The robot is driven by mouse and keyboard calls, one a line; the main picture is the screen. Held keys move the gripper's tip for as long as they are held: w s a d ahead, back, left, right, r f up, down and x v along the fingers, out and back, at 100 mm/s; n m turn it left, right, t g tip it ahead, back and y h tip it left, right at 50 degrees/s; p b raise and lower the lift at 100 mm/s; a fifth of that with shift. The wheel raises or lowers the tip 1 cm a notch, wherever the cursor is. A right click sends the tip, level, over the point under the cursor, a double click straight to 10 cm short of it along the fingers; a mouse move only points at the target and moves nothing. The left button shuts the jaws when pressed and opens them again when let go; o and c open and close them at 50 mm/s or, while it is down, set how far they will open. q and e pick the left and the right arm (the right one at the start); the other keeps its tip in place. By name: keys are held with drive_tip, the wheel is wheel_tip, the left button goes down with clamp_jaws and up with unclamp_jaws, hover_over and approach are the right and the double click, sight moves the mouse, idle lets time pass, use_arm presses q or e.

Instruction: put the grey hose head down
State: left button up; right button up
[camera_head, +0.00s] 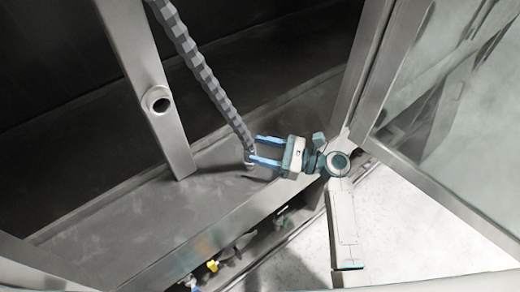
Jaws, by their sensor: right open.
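The grey ribbed hose (200,72) runs down from the top of the head view to the metal ledge of the washer. Its lower end, the grey hose head (249,157), is at the ledge beside my right gripper's fingertips. My right gripper (256,149) is open, with its two blue fingers pointing left at the hose end. The lower finger partly hides the head, and I cannot tell whether they touch. My left gripper is not in view.
A grey metal post (148,75) with a round fitting stands left of the hose. The ledge (120,215) is bare to the left. A glass door (440,110) in a metal frame is at the right. Small coloured fittings (212,265) sit below the ledge's front edge.

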drive_tip(key=b+v, duration=0.3)
drive_tip(key=v, duration=0.8)
drive_tip(key=shift+b, duration=0.3)
drive_tip(key=shift+s+f, duration=0.1)
